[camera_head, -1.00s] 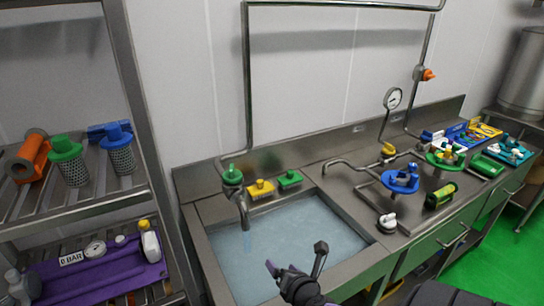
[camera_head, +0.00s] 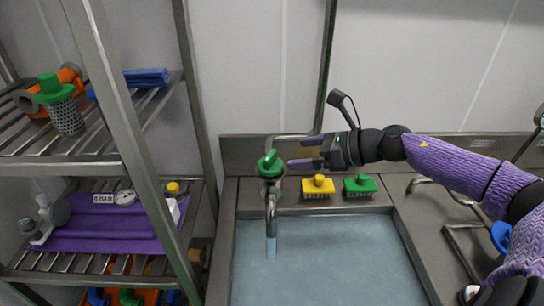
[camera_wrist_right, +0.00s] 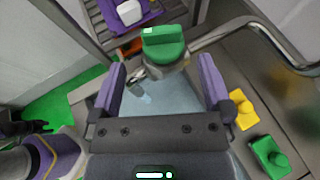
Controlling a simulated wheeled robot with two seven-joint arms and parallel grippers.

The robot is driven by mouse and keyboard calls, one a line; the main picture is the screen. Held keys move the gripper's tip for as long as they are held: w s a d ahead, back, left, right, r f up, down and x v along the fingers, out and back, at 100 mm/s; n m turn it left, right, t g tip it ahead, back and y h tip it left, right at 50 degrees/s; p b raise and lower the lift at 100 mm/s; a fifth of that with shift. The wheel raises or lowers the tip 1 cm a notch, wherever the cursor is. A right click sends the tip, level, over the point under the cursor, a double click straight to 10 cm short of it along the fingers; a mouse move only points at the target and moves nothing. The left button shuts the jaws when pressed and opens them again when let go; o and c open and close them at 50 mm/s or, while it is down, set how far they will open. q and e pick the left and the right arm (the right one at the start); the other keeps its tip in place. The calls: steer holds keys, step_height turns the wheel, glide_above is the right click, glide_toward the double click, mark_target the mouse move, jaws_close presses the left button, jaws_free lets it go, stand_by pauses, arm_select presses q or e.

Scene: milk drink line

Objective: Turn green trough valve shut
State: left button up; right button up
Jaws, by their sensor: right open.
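The green valve handle (camera_head: 269,162) sits on top of the trough tap at the trough's back left. Water runs from the spout (camera_head: 271,212) into the filled trough (camera_head: 320,250). My right gripper (camera_head: 296,166) reaches in from the right, just beside the green handle, with its purple fingers pointing at it. In the right wrist view the green handle (camera_wrist_right: 163,43) is ahead of the two spread fingers (camera_wrist_right: 162,85), centred and beyond their tips. The gripper is open and holds nothing.
A yellow brush (camera_head: 318,186) and a green brush (camera_head: 360,185) lie on the trough's back ledge below my right forearm. A metal shelf rack (camera_head: 100,166) with strainers and a purple mat (camera_head: 110,225) stands close on the left. A pipe rises behind the tap.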

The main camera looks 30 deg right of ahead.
mark_target(273, 156)
steer(key=x, duration=0.7)
steer(key=shift+w+a+f+p, duration=0.15)
steer(key=shift+w+p, duration=0.15)
steer(key=shift+w+a+f, duration=0.15)
steer(key=shift+w, duration=0.05)
